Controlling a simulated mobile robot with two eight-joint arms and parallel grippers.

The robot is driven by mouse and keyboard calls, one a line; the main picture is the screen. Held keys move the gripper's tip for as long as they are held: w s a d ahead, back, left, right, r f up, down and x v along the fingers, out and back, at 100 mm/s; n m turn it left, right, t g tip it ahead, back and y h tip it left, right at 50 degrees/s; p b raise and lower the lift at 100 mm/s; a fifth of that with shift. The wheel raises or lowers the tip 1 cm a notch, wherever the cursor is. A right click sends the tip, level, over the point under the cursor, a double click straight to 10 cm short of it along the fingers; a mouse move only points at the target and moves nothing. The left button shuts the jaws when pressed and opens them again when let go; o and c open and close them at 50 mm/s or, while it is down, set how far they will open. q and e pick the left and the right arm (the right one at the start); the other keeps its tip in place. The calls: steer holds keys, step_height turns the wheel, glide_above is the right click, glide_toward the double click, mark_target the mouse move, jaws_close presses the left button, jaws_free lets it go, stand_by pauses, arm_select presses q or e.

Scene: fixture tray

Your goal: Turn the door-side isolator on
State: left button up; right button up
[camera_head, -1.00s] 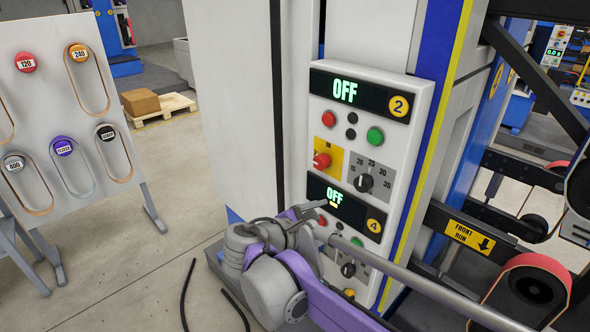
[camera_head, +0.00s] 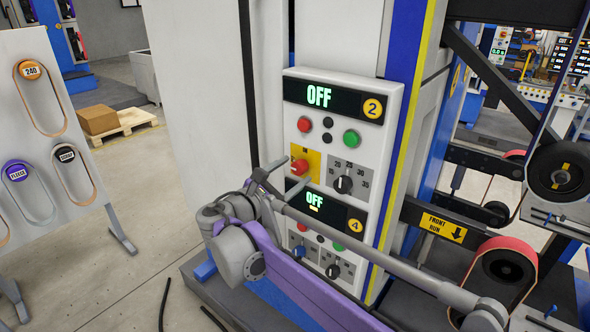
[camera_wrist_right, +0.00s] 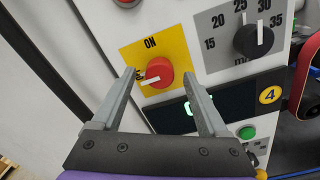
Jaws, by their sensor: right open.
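The isolator is a red rotary knob (camera_head: 300,167) on a yellow plate (camera_head: 313,157) on the upper control panel. In the right wrist view the knob (camera_wrist_right: 158,73) sits below the word ON, and its white mark points left and slightly down, away from ON. My right gripper (camera_head: 294,171) is open, with its fingertips around the knob's front. In the wrist view its fingers (camera_wrist_right: 159,80) stand one on each side of the knob with a small gap at each side; contact depth is unclear. The display (camera_head: 325,98) numbered 2 above reads OFF. My left gripper is out of view.
A dial (camera_head: 343,184) numbered 15 to 30-plus sits right of the knob. A red button (camera_head: 304,124) and a green button (camera_head: 351,138) lie above. A second display (camera_head: 318,206), numbered 4 and reading OFF, lies below; my arm partly covers its controls.

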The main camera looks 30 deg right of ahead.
steer(key=shift+x, duration=0.8)
jaws_close()
